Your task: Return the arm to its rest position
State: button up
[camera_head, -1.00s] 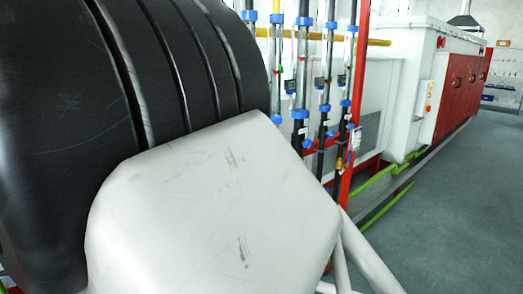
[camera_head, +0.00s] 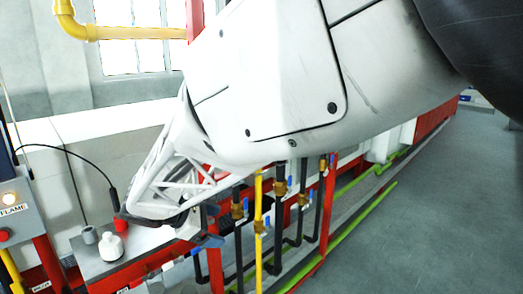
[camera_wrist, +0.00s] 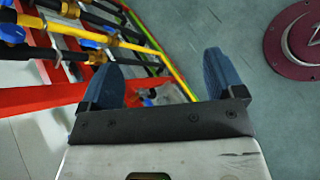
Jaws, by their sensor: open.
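My gripper (camera_wrist: 160,70) is open, with its two blue fingers spread apart and nothing between them in the wrist view. Beyond the fingers lie the floor and a rack of pipes, out of contact as far as I can see. In the head view my white arm stretches across the upper middle and hides much of what is behind it. The end of my arm is low left of centre there, in front of the pipes, and the fingers are hard to make out.
Black and yellow pipes (camera_head: 258,228) with valves stand on a red frame (camera_head: 328,200). A white bottle (camera_head: 112,246) stands on a ledge at left, near a control box (camera_head: 14,215). A dark red round plate (camera_wrist: 295,35) lies on the floor (camera_head: 420,225), which is open at right.

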jog(key=s+d+r+m+g+y, duration=0.15)
jog(key=s+d+m, duration=0.3)
jog(key=d, duration=0.55)
jog(key=s+d+r+m+g+y, duration=0.15)
jog(key=s+d+m, duration=0.3)
jog(key=d, duration=0.55)
jog(key=s+d+f+m+y, duration=0.1)
jog(key=s+d+m+y, duration=0.2)
jog(key=s+d+m, duration=0.2)
jog(key=s+d+f+m+y, duration=0.1)
jog(key=s+d+m+y, duration=0.2)
jog(key=s, duration=0.7)
jog(key=shift+s+d+f+m, duration=0.15)
jog(key=shift+d+f+m, duration=0.05)
jog(key=shift+d+m, duration=0.95)
